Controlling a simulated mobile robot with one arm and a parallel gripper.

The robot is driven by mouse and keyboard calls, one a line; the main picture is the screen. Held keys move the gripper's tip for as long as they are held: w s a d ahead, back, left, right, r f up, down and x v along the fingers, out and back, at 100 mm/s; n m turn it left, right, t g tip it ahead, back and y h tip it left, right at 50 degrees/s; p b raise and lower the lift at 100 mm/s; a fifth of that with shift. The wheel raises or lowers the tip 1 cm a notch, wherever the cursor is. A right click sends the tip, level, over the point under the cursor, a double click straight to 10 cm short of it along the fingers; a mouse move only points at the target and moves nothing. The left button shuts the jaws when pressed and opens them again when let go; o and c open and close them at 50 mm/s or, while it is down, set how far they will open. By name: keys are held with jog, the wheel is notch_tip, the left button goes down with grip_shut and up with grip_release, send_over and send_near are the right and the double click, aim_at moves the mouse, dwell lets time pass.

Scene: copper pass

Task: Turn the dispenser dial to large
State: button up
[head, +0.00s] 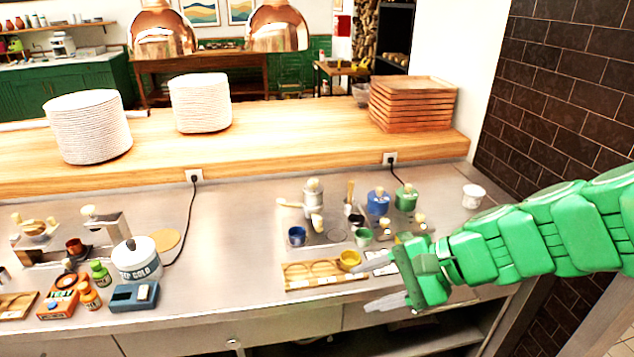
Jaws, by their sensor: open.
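A small silver dispenser-like canister (313,192) with a pale knob on top and a pale handle at its left stands on the steel counter, right of centre. I cannot tell for certain that it is the dispenser, and no dial or size marking can be made out. My gripper (382,281) is open at the counter's front edge, to the right of and nearer than the canister. Its grey fingers point left and are empty. My green arm comes in from the right and hides part of the counter behind it.
Blue (378,204) and green (405,200) pots stand behind. A white canister (137,260) and small jars crowd the left. The counter's middle is clear.

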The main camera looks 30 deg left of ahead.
aim_at(316, 184)
jog(key=w+a+r+m+t+y, duration=0.25)
jog(key=w+a+m+y, duration=0.4)
jog(key=w+a, duration=0.85)
jog(key=w+a+f+m+t, duration=0.2)
jog(key=w+a+f+m, duration=0.1)
jog(key=w+a, duration=0.2)
jog(key=w+a+f+m+t, duration=0.2)
jog(key=w+a+f+m, duration=0.2)
jog(key=w+a, duration=0.1)
jog(key=w+a+f+m+t, duration=0.2)
jog(key=w+a+f+m, duration=0.1)
jog(key=w+a, duration=0.3)
jog(key=shift+a+f+m+t+y, duration=0.35)
jog(key=shift+a+m, duration=0.25)
jog(key=shift+m, duration=0.15)
jog(key=shift+w+a+r, duration=0.15)
jog(key=shift+w+a, duration=0.1)
jog(key=shift+a, duration=0.45)
